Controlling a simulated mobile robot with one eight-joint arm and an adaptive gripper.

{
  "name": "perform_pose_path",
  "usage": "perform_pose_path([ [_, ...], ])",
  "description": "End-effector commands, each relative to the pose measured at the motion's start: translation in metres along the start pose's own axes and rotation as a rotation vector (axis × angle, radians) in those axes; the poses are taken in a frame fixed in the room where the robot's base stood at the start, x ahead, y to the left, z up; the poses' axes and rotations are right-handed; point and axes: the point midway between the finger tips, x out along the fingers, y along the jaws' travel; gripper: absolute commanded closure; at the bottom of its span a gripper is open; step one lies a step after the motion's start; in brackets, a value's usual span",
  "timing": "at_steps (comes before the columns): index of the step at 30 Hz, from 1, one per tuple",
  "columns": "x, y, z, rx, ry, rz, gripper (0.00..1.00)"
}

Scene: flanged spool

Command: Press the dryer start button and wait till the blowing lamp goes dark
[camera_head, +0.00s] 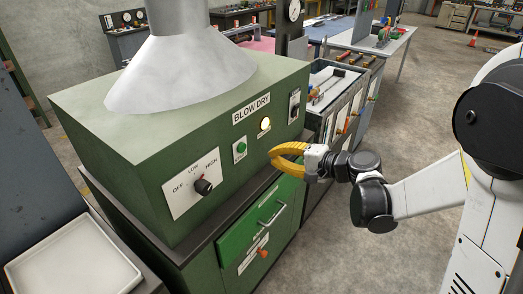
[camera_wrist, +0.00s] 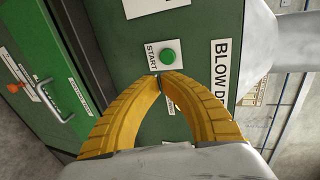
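The dryer (camera_head: 190,110) is a green cabinet labelled BLOW DRY. Its green start button (camera_head: 241,148) sits on a white plate on the front; it also shows in the wrist view (camera_wrist: 168,56) beside the word START. The round lamp (camera_head: 264,124) to the right of the button is lit pale yellow. My gripper (camera_head: 271,155), with yellow curved fingers, is in front of the panel, right of the button in the head view. In the wrist view its fingertips (camera_wrist: 160,77) meet, empty, just below the button. Whether they touch the panel I cannot tell.
A knob (camera_head: 203,186) marked OFF, LOW, HIGH is at the panel's left. A dark switch (camera_head: 294,106) is at its right. Below are a green drawer (camera_head: 262,222) with a handle and an orange knob (camera_head: 262,253). A white tray (camera_head: 75,258) lies at lower left. Open floor lies right.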

Motion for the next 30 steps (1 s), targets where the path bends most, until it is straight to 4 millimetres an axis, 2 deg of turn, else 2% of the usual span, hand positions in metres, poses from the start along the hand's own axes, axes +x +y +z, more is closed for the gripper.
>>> perform_pose_path([
  [3,-0.018,-0.001,-0.001,0.002,0.003,0.000,1.00],
  [7,-0.026,0.000,0.000,0.001,0.001,0.000,1.00],
  [30,-0.029,-0.001,0.002,-0.009,0.002,0.014,1.00],
])
